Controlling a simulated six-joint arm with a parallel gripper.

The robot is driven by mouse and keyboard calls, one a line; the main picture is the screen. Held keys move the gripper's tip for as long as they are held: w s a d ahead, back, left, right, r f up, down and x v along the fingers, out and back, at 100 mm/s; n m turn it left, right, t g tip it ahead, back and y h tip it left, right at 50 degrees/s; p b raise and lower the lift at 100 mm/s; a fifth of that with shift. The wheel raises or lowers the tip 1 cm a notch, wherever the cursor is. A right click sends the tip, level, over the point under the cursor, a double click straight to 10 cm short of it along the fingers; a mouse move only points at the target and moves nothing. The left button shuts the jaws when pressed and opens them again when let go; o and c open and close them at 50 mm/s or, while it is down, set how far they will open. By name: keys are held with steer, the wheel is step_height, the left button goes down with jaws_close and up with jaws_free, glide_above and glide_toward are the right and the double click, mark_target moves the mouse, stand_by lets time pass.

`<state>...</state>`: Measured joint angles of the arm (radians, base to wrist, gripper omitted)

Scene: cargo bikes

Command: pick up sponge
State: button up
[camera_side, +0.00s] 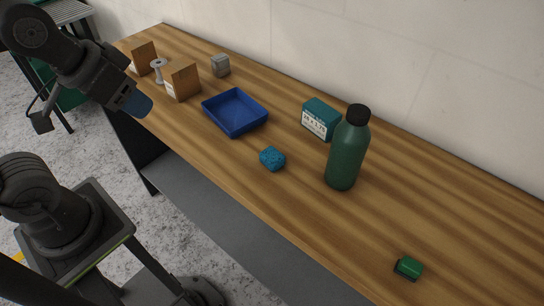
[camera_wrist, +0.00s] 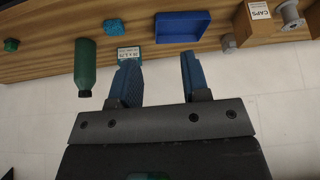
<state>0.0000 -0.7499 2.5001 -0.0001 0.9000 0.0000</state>
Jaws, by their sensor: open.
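A small blue, rough-textured sponge (camera_side: 272,159) lies on the wooden table, in front of the blue tray and left of the green bottle. It also shows in the wrist view (camera_wrist: 113,26), near the top. My gripper (camera_side: 135,103) is over the left end of the table, well apart from the sponge. In the wrist view its two blue fingers (camera_wrist: 158,60) are spread with nothing between them, so it is open and empty.
A blue tray (camera_side: 235,131), a teal labelled box (camera_side: 320,119) and a tall green bottle (camera_side: 347,155) surround the sponge. Brown boxes (camera_side: 183,82), a spool (camera_side: 158,70) and a grey block (camera_side: 220,65) stand left. A small green block (camera_side: 408,268) lies right.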

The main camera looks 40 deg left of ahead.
steer(key=o, duration=0.6)
steer(key=shift+c, duration=0.2)
steer(key=n+g, duration=0.6)
steer(key=n, duration=1.1)
glide_above(272, 154)
steer(key=f, duration=1.4)
steer(key=shift+d+f, duration=0.1)
steer(key=shift+d, duration=0.2)
steer(key=shift+a+f, duration=0.15)
steer(key=shift+f, duration=1.2)
steer(key=shift+a+f, duration=0.1)
steer(key=shift+f, duration=1.25)
